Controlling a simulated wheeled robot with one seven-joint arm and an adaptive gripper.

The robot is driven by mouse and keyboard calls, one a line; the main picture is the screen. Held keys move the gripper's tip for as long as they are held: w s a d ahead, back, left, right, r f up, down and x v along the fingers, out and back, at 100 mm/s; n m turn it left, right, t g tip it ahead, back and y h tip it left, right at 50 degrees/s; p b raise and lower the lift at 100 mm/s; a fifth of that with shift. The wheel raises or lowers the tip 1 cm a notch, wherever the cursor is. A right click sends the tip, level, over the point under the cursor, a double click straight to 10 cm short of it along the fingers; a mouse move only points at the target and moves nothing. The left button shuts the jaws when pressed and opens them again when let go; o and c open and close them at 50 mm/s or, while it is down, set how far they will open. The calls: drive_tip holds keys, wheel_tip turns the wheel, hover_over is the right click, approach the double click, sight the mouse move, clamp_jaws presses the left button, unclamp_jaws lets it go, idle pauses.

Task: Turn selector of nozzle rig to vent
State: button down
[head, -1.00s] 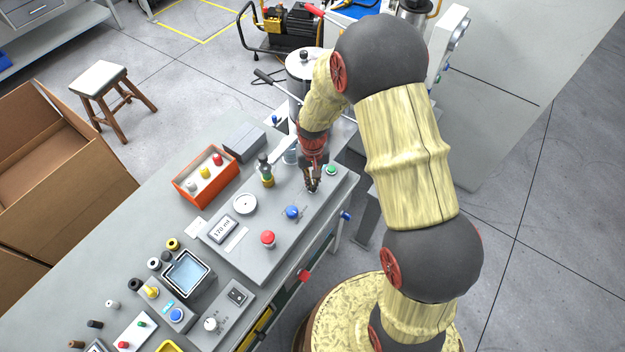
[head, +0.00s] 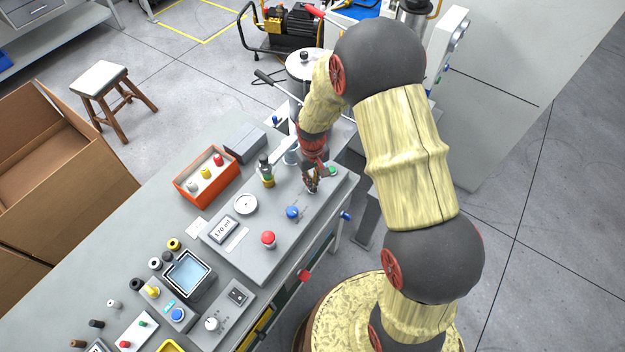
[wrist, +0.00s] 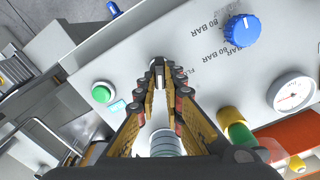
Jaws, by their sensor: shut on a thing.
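The nozzle rig is a grey panel (head: 262,248) on the bench. My gripper (head: 312,188) is over its far right end, pointing down, between the blue knob and the green button. In the wrist view my gripper (wrist: 161,82) is shut on a small pale knob (wrist: 155,62), apparently the selector. The fingers hide most of it, so its setting cannot be read. The blue knob (head: 292,212), near printed "80 BAR" labels, is apart from my fingers; it also shows in the wrist view (wrist: 242,30). The green button (wrist: 102,93) is to the left there.
An orange box (head: 207,190) is farther left. The panel's front edge is clear.

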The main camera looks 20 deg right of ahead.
drive_tip(key=n, duration=0.5)
drive_tip(key=shift+a+p, duration=0.1)
drive_tip(key=shift+p, duration=0.2)
idle(0.4)
drive_tip(key=c, duration=1.9)
unclamp_jaws()
wheel_tip(320, 180, up, 12)
